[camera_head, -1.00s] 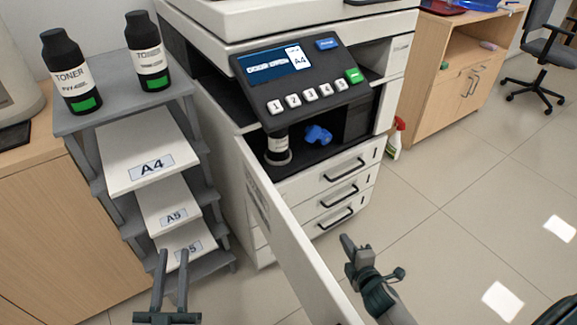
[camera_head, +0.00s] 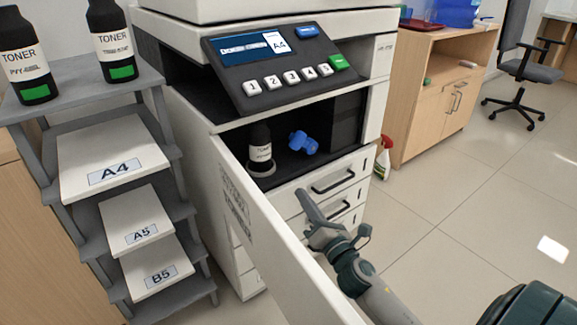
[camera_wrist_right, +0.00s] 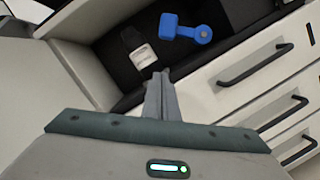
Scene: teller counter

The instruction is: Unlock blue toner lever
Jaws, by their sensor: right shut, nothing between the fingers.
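The blue toner lever (camera_head: 303,143) sits inside the printer's open front compartment, right of a dark toner bottle (camera_head: 261,150) with a white label. The lever also shows in the right wrist view (camera_wrist_right: 186,28), above and beyond the fingertips, with the bottle (camera_wrist_right: 139,50) to its left. My right gripper (camera_head: 308,205) is shut and empty. It is in front of the printer's drawers, below and apart from the lever; its fingers show in the right wrist view (camera_wrist_right: 160,88). My left gripper is out of view in the head view.
The open printer door (camera_head: 270,245) stands left of my right arm. Drawers with black handles (camera_head: 333,181) lie below the compartment. A grey rack (camera_head: 75,82) holds two toner bottles and paper stacks at left.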

